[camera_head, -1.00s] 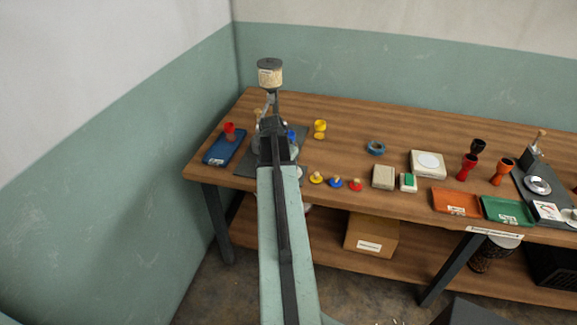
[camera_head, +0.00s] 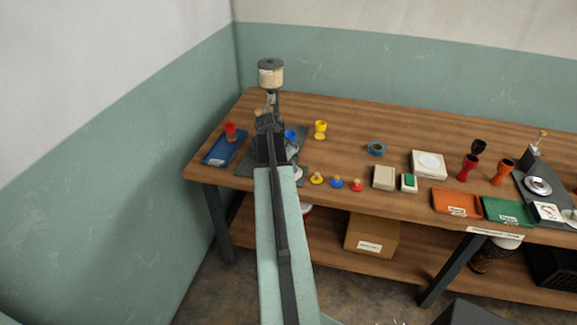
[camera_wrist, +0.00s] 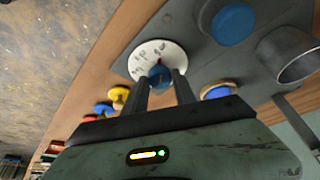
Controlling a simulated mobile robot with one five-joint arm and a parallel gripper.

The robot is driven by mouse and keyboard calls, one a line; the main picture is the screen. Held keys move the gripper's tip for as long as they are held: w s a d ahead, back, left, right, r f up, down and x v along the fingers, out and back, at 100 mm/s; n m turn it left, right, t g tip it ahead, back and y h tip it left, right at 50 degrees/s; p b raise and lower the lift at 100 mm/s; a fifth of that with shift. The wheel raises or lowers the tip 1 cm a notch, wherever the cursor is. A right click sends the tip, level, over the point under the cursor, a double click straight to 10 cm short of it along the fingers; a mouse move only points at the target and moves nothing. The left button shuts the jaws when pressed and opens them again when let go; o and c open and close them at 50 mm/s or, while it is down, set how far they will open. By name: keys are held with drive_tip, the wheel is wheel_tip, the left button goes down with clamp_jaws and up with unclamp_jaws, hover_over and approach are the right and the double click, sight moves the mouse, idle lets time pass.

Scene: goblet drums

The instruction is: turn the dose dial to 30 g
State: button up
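The dose dial (camera_wrist: 150,52) is a pale round disc with dark marks, too small to read, on the dark base plate (camera_wrist: 205,60). Its central knob (camera_wrist: 160,73) looks blue with a little red. In the wrist view my gripper (camera_wrist: 160,80) points at the dial, with its two fingers apart, one at each side of the knob. I see no clear contact with the knob. In the head view the dial (camera_head: 297,173) shows partly beside my arm, which hides the fingertips. The hopper (camera_head: 270,74) stands upright above the station.
A blue round top (camera_wrist: 233,23) and a metal cup (camera_wrist: 298,55) are close to the dial. Several coloured knobbed pieces (camera_head: 336,183) line the front edge.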

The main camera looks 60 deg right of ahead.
drive_tip(key=o, duration=0.4)
drive_tip(key=shift+s, duration=0.1)
drive_tip(key=shift+r, duration=0.1)
drive_tip(key=p+v, duration=0.7)
drive_tip(key=shift+a+r, duration=0.1)
drive_tip(key=shift+r, duration=0.15)
